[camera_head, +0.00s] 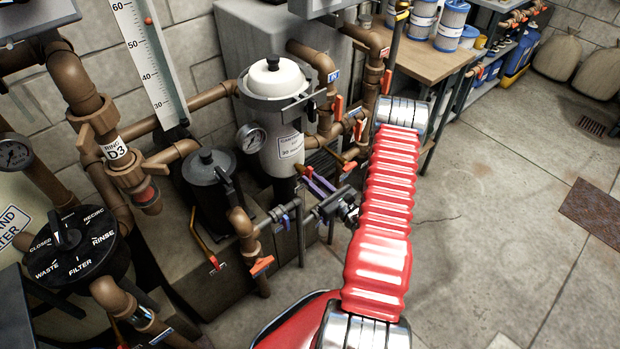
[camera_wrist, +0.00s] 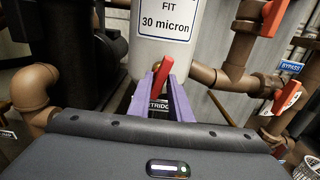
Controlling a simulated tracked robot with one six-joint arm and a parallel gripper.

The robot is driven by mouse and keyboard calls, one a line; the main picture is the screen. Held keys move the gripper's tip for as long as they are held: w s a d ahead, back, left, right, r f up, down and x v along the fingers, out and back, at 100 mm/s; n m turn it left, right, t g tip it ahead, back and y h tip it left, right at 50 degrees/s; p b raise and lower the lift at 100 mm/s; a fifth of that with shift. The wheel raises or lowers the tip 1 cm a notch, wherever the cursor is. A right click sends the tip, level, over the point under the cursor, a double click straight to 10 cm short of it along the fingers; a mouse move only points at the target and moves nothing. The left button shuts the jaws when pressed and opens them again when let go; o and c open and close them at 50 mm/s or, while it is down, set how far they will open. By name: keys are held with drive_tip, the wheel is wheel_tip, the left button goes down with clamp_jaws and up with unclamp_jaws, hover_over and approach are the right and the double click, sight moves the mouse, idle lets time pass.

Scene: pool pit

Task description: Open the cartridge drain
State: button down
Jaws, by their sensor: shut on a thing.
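The cartridge filter (camera_head: 283,138) is a pale upright vessel with a white lid and a clamp ring, at the middle of the head view. Its lower wall (camera_wrist: 160,50) fills the top middle of the wrist view, with a "30 micron" label. A red lever handle (camera_wrist: 162,72) stands in front of the vessel's bottom, tilted slightly. My gripper (camera_wrist: 160,84) has purple fingers shut on this red handle. In the head view my gripper (camera_head: 308,178) is low at the vessel's right side. A small tag ending in "TRIDGE" is partly hidden behind the fingers. The valve body is hidden.
Brown pipes with orange valve handles (camera_head: 338,106) stand close to the right, one tagged BYPASS in the wrist view. A black pump (camera_head: 208,180) and a pipe with an orange handle (camera_head: 262,265) are to the left. A wooden bench (camera_head: 425,62) stands behind. Open floor lies right.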

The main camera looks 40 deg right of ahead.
drive_tip(key=shift+r+n, duration=0.1)
drive_tip(key=shift+n, duration=0.5)
drive_tip(key=shift+r+n, duration=0.1)
drive_tip(key=shift+n, duration=0.8)
drive_tip(key=c, duration=1.7)
unclamp_jaws()
drive_tip(key=s, duration=0.7)
drive_tip(key=shift+d, duration=0.1)
drive_tip(key=shift+f, duration=0.2)
